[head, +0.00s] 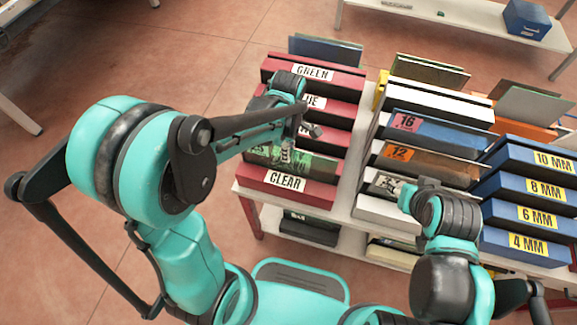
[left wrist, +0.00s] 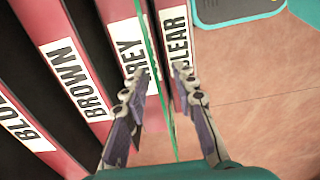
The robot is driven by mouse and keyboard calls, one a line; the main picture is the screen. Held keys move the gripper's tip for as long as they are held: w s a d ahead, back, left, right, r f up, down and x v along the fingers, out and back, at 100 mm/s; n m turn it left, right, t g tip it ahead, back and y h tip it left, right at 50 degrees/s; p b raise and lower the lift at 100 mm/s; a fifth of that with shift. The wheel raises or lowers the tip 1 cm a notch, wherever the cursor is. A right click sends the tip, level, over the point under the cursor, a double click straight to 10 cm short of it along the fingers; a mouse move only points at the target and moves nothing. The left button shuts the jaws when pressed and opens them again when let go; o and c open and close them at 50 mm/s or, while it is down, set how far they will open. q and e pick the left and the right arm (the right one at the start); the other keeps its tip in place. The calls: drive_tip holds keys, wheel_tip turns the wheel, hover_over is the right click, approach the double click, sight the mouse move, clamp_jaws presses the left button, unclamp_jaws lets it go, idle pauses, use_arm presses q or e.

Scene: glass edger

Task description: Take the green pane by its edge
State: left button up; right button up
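The green pane (head: 312,167) stands upright in the red rack, in the slot behind the bar labelled CLEAR. In the left wrist view it is seen edge-on as a thin green line (left wrist: 157,85) between the GREY and CLEAR labels. My left gripper (left wrist: 163,78) is open, with one finger on each side of the pane's edge and visible gaps to it. In the head view the left gripper (head: 298,138) is over the rack, just above the pane. My right gripper, by the white rack at the right, is mostly hidden by its own wrist.
The red rack's bars, including GREEN (head: 313,72) and CLEAR (head: 284,181), stand close in a row. To the right are a white rack (head: 435,103) with panes and blue bars (head: 537,189) marked in millimetres. Open floor lies to the left.

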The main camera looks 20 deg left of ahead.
sight(288, 165)
use_arm(q)
wheel_tip(288, 165, down, 4)
drive_tip(key=shift+r+b, duration=0.1)
drive_tip(key=shift+b, duration=0.6)
clamp_jaws()
drive_tip(key=shift+r, duration=0.15)
